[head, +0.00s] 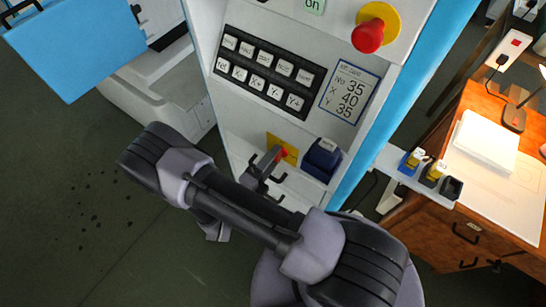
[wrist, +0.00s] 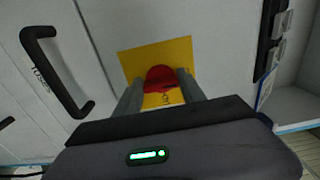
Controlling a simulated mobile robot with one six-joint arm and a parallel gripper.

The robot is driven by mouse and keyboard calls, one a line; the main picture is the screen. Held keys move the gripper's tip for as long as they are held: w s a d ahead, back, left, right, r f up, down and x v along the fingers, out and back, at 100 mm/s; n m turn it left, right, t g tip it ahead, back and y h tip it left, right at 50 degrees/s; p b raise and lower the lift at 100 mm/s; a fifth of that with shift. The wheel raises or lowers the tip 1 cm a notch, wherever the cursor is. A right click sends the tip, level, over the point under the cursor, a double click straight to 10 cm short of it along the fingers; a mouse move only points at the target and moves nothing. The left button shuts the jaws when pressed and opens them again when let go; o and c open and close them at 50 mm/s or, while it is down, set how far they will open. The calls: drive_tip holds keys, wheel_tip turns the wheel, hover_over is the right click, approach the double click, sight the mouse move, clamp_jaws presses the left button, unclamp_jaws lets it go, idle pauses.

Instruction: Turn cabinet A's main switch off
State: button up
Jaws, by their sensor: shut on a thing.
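The main switch is a red knob on a square yellow plate (head: 290,146), low on the front of the white cabinet (head: 232,165). I cannot read a letter that names the cabinet. My gripper (head: 274,160) reaches the plate from the left and is shut on the red knob. In the wrist view the red knob (wrist: 160,74) sits between the two grey fingers of my gripper (wrist: 161,86), in front of the yellow plate (wrist: 142,60). A dark mark shows on the plate below the knob. The fingers hide the knob's sides, and I cannot tell its setting for sure.
A blue holder (head: 322,158) is close right of the switch. Above are a key panel (head: 265,70), a red mushroom button (head: 367,38) and a green "on" label (head: 314,5). A black handle (wrist: 58,75) stands out left of the plate. A wooden desk (head: 440,212) is at right.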

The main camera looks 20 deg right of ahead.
drive_tip(key=o, duration=1.4)
drive_tip(key=shift+c, duration=0.2)
drive_tip(key=p+v, duration=0.1)
drive_tip(key=v, duration=1.6)
drive_tip(key=shift+s+a, duration=0.15)
